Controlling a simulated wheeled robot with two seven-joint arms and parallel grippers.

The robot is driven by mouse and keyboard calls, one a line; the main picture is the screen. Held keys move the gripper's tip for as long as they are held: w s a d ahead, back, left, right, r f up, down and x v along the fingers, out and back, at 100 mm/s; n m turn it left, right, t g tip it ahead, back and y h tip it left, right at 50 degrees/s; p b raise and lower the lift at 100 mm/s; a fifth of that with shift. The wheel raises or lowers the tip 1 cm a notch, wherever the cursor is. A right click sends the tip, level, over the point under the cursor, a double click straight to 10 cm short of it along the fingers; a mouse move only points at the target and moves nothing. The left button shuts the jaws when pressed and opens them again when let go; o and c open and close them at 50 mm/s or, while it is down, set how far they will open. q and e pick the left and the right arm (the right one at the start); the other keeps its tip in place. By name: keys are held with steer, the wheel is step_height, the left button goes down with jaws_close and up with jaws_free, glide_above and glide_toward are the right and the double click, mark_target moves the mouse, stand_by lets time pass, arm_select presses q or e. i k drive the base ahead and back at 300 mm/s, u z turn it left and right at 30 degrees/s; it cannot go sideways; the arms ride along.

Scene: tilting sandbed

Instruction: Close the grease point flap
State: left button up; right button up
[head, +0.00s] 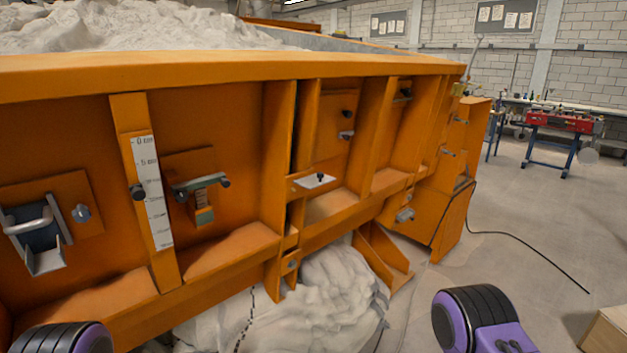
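The orange side wall of the sandbed (235,110) fills the left and middle of the head view. A small pale plate with a black knob (315,181) sits on a cross ledge between two ribs; it may be the grease point flap, but I cannot tell for sure or see whether it is open. Above it is an orange panel (333,112) with a black knob and a silver latch. Neither gripper shows; only purple and black parts of my arms show at the bottom left and bottom right.
A handled metal chute (45,262), a lever fitting (200,185) and a white scale strip (155,190) stick out of the wall. Sand (325,295) is heaped below. A black cable (530,245) crosses open floor at the right; a box (608,330) stands bottom right.

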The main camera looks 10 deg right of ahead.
mark_target(319, 178)
steer(key=k, duration=0.6)
steer(key=u, duration=0.5)
steer(key=i, duration=1.35)
steer(key=z, duration=0.65)
